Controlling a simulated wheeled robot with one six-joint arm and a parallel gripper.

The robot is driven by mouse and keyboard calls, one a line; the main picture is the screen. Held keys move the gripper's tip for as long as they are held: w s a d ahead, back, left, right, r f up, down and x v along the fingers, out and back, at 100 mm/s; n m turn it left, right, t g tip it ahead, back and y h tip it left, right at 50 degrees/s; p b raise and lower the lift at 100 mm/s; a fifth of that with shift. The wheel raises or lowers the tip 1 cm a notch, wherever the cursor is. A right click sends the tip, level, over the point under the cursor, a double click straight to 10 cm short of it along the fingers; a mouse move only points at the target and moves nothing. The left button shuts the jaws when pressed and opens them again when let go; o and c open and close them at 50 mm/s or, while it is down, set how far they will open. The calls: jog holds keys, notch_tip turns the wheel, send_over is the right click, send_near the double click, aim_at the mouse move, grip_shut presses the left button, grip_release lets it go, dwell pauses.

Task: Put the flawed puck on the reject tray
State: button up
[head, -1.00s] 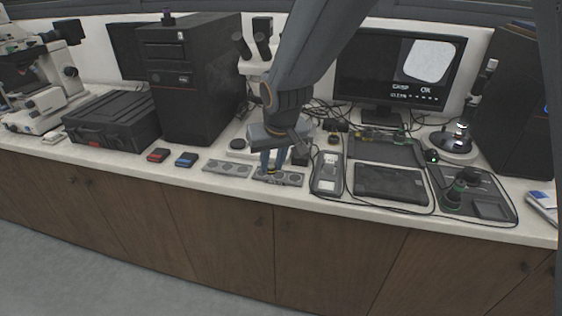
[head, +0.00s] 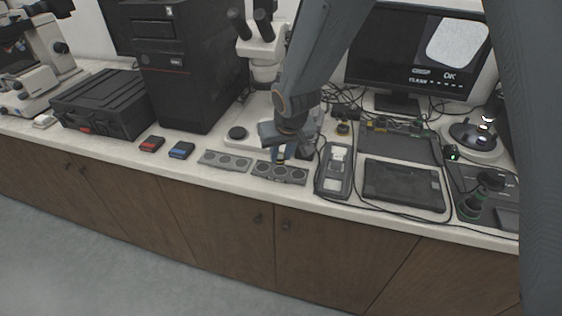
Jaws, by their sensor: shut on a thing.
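My gripper (head: 280,160) points down over the front of the bench. It is shut on a small dark puck with a yellowish band (head: 281,161), mostly hidden between the fingers. The puck is at or just above the back edge of a dark grey tray with round wells (head: 262,172); I cannot tell whether it touches. A lighter grey tray with round wells (head: 224,161) lies just to the left. No label shows which tray is the reject tray, and no flaw on the puck can be made out.
A red block (head: 151,144) and a blue block (head: 181,150) lie to the left. A microscope (head: 266,70) stands behind.

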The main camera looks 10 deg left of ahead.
aim_at(282, 161)
jog(key=shift+f+b, duration=0.35)
jog(key=shift+f, duration=1.35)
jog(key=shift+f, duration=0.15)
jog(key=o, duration=1)
jog(key=shift+r, duration=0.45)
jog(key=b+v, duration=0.1)
jog(key=v, duration=1)
jog(key=shift+s+d+r, duration=0.1)
jog(key=shift+s+r, duration=0.05)
jog(key=shift+r, duration=0.1)
